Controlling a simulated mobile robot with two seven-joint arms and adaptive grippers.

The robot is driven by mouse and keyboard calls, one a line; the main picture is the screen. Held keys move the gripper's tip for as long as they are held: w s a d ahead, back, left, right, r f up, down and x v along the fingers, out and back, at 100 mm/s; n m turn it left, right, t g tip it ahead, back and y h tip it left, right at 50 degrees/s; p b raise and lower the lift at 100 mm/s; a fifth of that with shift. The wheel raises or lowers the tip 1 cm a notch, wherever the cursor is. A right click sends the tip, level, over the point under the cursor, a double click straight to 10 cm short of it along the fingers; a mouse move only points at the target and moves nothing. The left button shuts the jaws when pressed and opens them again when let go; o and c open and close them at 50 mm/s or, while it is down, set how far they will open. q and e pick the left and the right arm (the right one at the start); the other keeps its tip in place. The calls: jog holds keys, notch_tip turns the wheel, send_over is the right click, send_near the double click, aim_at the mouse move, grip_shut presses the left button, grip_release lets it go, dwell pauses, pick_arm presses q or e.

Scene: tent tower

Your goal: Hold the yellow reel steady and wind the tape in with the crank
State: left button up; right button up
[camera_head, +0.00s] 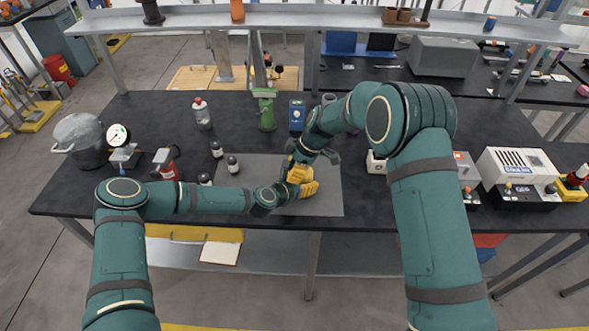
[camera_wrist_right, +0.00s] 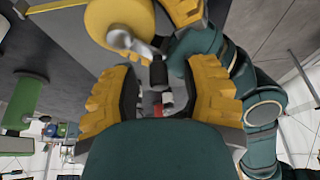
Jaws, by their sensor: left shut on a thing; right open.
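The yellow reel (camera_wrist_right: 112,22) shows at the top of the right wrist view, with a grey crank arm (camera_wrist_right: 130,42) and a black crank knob (camera_wrist_right: 159,72). My right gripper (camera_wrist_right: 162,82) is open, its two yellow fingers on either side of the knob; I cannot tell whether they touch it. My left gripper is shut beside the reel, one yellow finger (camera_wrist_right: 186,11) showing there, the rest out of view. In the head view the yellow parts of both grippers and the reel crowd together (camera_head: 301,180) over the grey mat (camera_head: 325,200), hard to tell apart.
White-and-black devices (camera_head: 516,170) sit at the right of the dark table. The table's front edge runs close below the grippers.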

jog(key=shift+d+r, duration=0.15)
jog(key=shift+r, duration=0.2)
jog(key=v, duration=1.1)
jog(key=shift+r, duration=0.1)
jog(key=w+a+n+g+h, duration=0.2)
jog(key=w+n+g, duration=0.2)
jog(key=n, duration=0.8)
jog(key=x, duration=1.2)
jog(key=shift+w+f, duration=0.15)
jog(key=shift+f, duration=0.15)
grip_shut()
